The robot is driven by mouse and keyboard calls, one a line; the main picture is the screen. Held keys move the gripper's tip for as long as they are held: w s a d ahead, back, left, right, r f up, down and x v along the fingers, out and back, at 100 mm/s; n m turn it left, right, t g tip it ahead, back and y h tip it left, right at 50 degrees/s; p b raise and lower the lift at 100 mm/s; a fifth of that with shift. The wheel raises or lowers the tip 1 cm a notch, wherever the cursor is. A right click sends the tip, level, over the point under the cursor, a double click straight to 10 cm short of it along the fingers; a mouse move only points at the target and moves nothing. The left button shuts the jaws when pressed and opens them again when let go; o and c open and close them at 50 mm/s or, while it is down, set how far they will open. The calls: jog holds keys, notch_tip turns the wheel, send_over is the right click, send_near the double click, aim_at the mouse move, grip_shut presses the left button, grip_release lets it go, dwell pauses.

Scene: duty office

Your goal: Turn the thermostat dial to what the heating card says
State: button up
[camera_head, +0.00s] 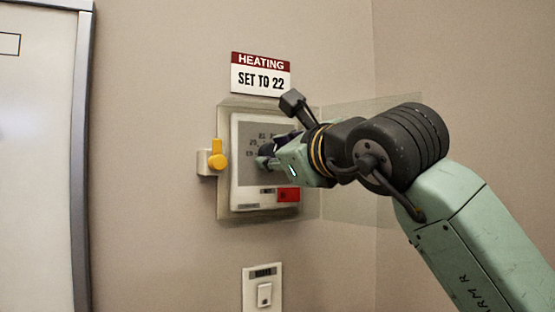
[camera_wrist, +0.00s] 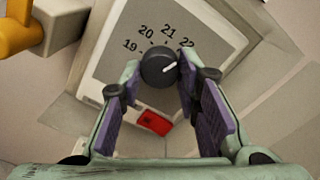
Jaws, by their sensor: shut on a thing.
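The heating card (camera_head: 261,73) on the wall reads "HEATING, SET TO 22". The thermostat (camera_head: 242,125) is a white wall box below it with a grey face. In the wrist view its black round dial (camera_wrist: 154,71) has a white pointer line aimed up and right, roughly toward 22, perhaps slightly past it. The numbers 19, 20, 21 and 22 show around the dial. My gripper (camera_wrist: 160,76) has one finger on each side of the dial and is shut on it. In the head view my gripper (camera_head: 266,157) hides the dial.
A clear cover (camera_head: 350,115) stands open to the right, partly behind my arm. A yellow latch (camera_head: 217,160) is on the box's left side. A red patch (camera_head: 289,195) is at the thermostat's lower right. A wall switch (camera_head: 264,292) is below. A white board (camera_head: 38,150) is at left.

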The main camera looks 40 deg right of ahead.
jog(key=shift+n, duration=0.4)
jog(key=o, duration=1.2)
jog(key=shift+c, duration=0.2)
jog(key=shift+s, duration=0.1)
jog(key=v, duration=1.2)
